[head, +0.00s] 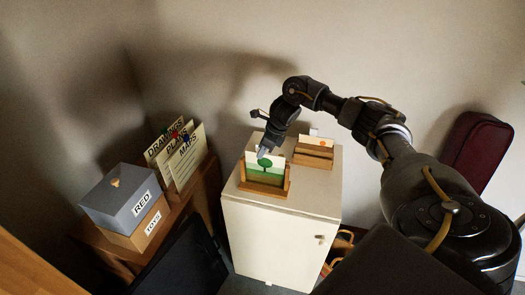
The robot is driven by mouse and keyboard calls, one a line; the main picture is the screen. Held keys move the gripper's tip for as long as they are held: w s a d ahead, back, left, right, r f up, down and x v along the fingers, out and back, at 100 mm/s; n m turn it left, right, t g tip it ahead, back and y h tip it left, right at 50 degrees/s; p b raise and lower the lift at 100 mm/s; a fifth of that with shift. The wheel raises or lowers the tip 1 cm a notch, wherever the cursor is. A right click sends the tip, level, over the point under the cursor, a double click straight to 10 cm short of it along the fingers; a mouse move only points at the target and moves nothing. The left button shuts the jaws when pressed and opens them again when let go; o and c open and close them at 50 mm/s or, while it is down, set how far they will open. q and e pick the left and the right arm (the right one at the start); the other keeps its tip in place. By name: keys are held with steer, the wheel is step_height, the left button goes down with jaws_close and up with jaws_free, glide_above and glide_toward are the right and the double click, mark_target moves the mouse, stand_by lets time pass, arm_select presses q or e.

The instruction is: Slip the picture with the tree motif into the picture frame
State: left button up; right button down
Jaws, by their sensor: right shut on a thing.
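The picture with the tree motif (265,164), a card with a green tree on green ground, stands upright at the wooden picture frame (264,188) on top of the white cabinet. Its lower part appears behind the frame's front edge; I cannot tell how deep it sits. My right gripper (263,151) is shut on the picture's top edge, its arm coming in from the right. My left gripper is not in view.
A second wooden holder (313,154) with a card stands behind and right on the white cabinet (275,240). At left are a grey RED box (118,196) and upright cards marked DRAWINGS, PLANS and MAPS (184,157). A dark red case (476,150) leans at right.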

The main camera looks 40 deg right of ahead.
steer(key=shift+f+b, duration=0.8)
steer(key=shift+f, duration=0.3)
steer(key=c, duration=0.9)
jaws_free()
steer(key=shift+r, duration=0.1)
steer(key=shift+r+p, duration=2.9)
steer(key=shift+r, duration=1.1)
